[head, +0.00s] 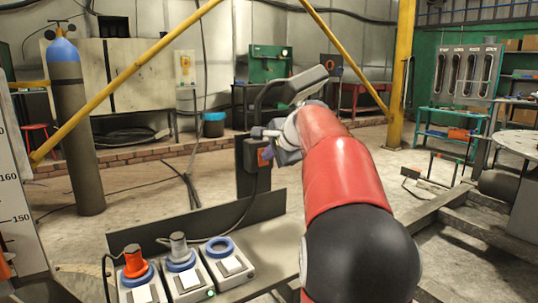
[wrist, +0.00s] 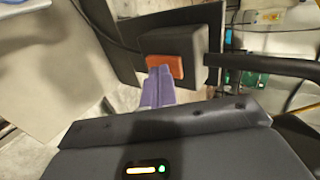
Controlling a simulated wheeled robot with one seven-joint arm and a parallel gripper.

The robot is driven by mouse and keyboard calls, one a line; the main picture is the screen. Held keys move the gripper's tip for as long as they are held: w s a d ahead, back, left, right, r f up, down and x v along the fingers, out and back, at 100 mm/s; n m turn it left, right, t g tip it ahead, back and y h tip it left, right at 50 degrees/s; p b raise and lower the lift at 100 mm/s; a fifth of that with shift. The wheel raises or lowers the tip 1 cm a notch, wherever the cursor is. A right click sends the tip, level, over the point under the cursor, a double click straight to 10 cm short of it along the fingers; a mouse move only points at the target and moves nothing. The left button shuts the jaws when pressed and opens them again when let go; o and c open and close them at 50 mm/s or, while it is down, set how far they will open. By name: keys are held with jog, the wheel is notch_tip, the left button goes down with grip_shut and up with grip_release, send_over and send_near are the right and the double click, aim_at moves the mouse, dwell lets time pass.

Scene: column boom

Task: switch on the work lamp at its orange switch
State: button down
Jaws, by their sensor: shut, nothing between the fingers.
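The work lamp (head: 306,84) has a dark head on a bent arm above a dark switch box (head: 252,172); no glow shows on it. Its orange switch (head: 265,157) is on the box, and it also shows in the wrist view (wrist: 165,65). My gripper (wrist: 159,70) is shut and empty, its purple fingers pointing at the switch. In the wrist view the fingertips overlap the lower edge of the switch; I cannot tell whether they touch it. In the head view my red arm hides part of the lamp.
Several socket boxes stand at the front of the bench, with an orange plug (head: 135,262), a grey plug (head: 179,247) and an empty blue ring (head: 219,247). A dark upright panel (head: 215,222) runs behind them. A cable loops to the switch box. A yellow post (head: 401,75) stands behind.

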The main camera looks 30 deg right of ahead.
jog(key=v, duration=0.7)
jog(key=shift+s+r, duration=0.25)
jog(key=shift+s+r, duration=0.1)
jog(key=s+g, duration=0.1)
jog(key=s, duration=0.1)
jog(key=s+r+g, duration=0.1)
jog(key=s, duration=0.1)
jog(key=shift+s+d+r, duration=0.1)
jog(key=shift+s+r, duration=0.1)
jog(key=shift+w+f, duration=0.1)
jog(key=x, duration=0.4)
jog(key=w+r+x, duration=0.1)
jog(key=x, duration=0.8)
jog(key=shift+w+r+b, duration=0.25)
jog(key=shift+r+b, duration=0.1)
jog(key=shift+b, duration=0.05)
